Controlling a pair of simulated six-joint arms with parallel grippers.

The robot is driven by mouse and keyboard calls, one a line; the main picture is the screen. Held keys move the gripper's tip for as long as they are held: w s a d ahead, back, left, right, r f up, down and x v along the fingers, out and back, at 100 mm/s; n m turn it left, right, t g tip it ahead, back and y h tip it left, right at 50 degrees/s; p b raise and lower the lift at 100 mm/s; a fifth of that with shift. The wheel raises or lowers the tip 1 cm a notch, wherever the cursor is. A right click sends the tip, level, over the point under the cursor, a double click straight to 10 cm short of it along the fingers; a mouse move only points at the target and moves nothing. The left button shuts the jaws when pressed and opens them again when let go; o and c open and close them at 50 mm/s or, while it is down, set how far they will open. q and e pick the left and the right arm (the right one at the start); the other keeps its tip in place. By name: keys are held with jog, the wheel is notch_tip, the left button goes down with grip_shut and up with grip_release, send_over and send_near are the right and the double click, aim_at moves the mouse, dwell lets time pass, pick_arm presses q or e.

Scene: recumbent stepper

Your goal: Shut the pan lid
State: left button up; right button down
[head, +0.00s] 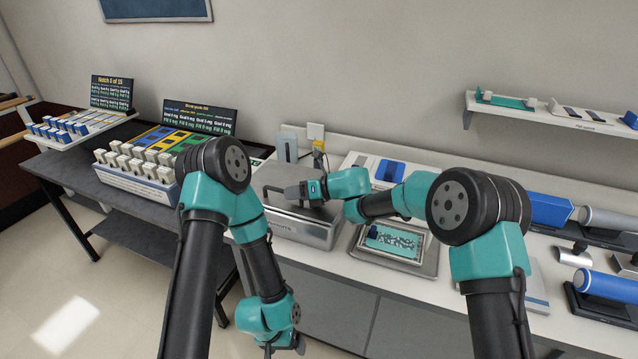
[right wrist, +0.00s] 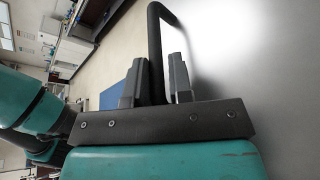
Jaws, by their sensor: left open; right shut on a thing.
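The metal pan (head: 308,232) stands on the white counter in the middle of the head view. Its grey lid (head: 270,177) lies over the top; I cannot tell whether its rim meets the pan all round. My right gripper (head: 300,191) is over the lid, shut on its dark handle. In the right wrist view the black handle (right wrist: 155,45) stands between the two fingers, and the lid's grey surface (right wrist: 245,60) fills the right side. My left gripper (head: 286,347) is open and empty, low in front of the counter, its fingers partly hidden.
A framed tray with a teal inside (head: 395,243) sits right of the pan. A yellow plug (head: 318,147) and wall outlet are behind it. Blue and grey cylinders (head: 610,287) lie far right.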

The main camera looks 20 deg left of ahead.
jog(key=shift+s+a+f, duration=0.1)
jog(key=shift+s+f, duration=0.25)
jog(key=c, duration=1.4)
grip_release()
jog(key=shift+o, duration=1.4)
jog(key=shift+w, duration=0.1)
jog(key=shift+d+r, duration=0.1)
jog(key=shift+d, duration=0.1)
jog(key=shift+w+d+r, duration=0.15)
jog(key=shift+d+r, duration=0.05)
jog(key=shift+d, duration=0.3)
jog(key=v, duration=1.6)
jog(key=shift+d, duration=0.1)
